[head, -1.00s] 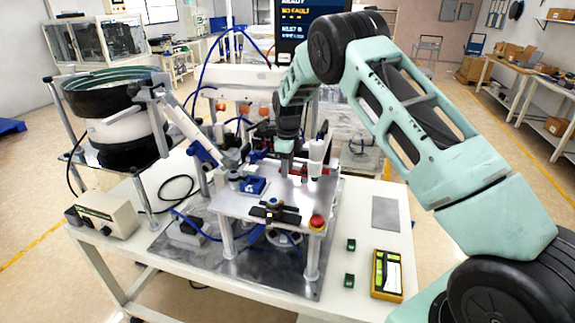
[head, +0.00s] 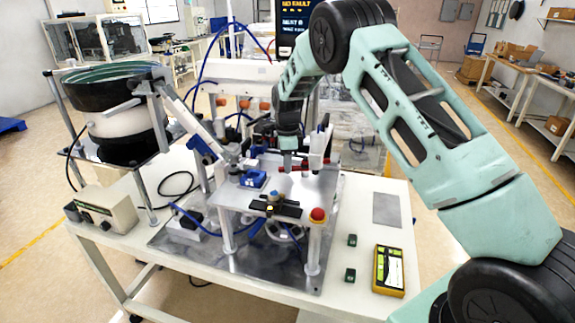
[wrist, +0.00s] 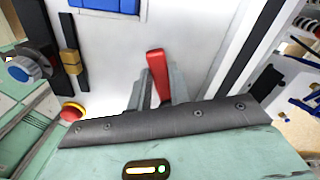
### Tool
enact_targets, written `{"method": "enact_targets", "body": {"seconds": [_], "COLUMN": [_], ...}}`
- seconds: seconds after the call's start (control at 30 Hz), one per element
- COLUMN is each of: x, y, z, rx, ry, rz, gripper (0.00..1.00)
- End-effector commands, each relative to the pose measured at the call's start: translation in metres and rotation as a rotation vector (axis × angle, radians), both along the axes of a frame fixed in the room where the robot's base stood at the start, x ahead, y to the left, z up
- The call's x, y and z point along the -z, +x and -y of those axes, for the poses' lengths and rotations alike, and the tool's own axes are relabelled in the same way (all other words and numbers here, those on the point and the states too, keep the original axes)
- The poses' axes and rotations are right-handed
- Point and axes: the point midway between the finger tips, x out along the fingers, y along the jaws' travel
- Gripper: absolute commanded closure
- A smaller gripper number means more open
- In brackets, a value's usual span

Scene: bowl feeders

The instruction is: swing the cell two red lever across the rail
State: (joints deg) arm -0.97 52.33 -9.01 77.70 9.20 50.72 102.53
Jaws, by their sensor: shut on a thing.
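In the wrist view, the red lever (wrist: 157,75) stands up between the pale grey-green fingers of my gripper (wrist: 159,90). The fingers are shut on it, and the dark edge of my wrist hides its lower end. In the head view, my gripper (head: 288,162) is low over the metal plate (head: 335,195), right of the blue block. A bit of red shows beside the fingertips there, but the lever is mostly hidden. I cannot read a cell number in either view.
A blue block (head: 253,179), a black fixture (head: 275,207) and a red mushroom button (head: 318,214) are on the plate. A white upright part (head: 316,155) stands right of my gripper. The bowl feeder (head: 115,105) is at the left. A yellow device (head: 389,271) lies at the front right.

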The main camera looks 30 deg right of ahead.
Motion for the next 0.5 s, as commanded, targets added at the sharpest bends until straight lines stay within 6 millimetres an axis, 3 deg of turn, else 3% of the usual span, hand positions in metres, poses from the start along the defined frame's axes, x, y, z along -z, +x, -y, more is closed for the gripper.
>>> {"method": "enact_targets", "body": {"seconds": [0.5], "x": [-0.001], "y": [-0.021], "z": [-0.005], "rx": [-0.408], "ry": [0.001], "rz": [0.004], "gripper": [1.0]}}
